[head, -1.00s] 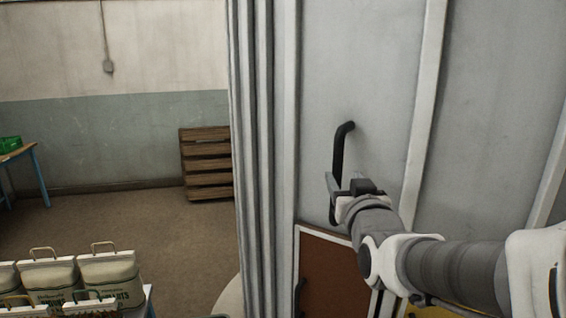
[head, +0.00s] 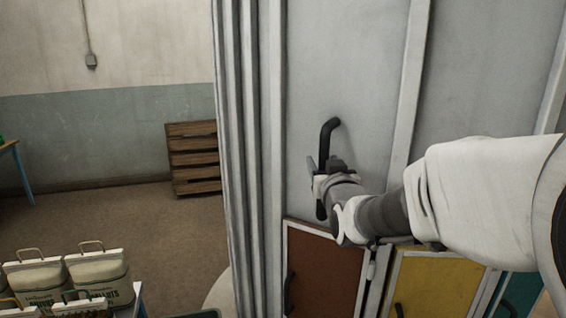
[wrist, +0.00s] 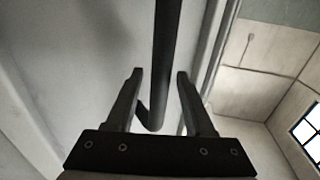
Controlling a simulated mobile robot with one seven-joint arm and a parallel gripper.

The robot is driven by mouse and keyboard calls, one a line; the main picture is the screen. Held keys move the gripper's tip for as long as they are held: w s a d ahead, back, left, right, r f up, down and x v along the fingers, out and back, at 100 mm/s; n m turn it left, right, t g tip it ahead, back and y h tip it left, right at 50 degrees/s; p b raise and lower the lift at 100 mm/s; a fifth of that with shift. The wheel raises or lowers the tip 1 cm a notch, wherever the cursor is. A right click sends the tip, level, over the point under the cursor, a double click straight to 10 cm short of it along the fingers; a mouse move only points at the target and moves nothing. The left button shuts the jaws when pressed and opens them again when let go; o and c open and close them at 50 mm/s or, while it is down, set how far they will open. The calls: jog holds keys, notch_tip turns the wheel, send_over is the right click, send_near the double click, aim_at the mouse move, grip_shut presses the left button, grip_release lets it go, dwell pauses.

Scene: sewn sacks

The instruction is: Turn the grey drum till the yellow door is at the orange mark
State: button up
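The grey drum (head: 350,60) fills the middle and right of the head view, with pale upright ribs. A black bar handle (head: 329,132) stands on its panel and also shows in the wrist view (wrist: 166,60). My gripper (head: 318,180) is at the handle's lower part. In the wrist view its two fingers (wrist: 158,85) are apart, with the bar between them and a gap on the left side. The yellow door (head: 435,283) is low on the drum, right of a brown door (head: 322,270) and partly behind my arm. I see no orange mark.
A teal door (head: 522,292) is at the lower right. A ribbed grey upright (head: 245,150) borders the drum on the left. Several sacks (head: 97,275) stand at the lower left. A stack of wooden pallets (head: 194,158) is by the back wall. The floor between is clear.

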grip_shut()
dwell(1.2)
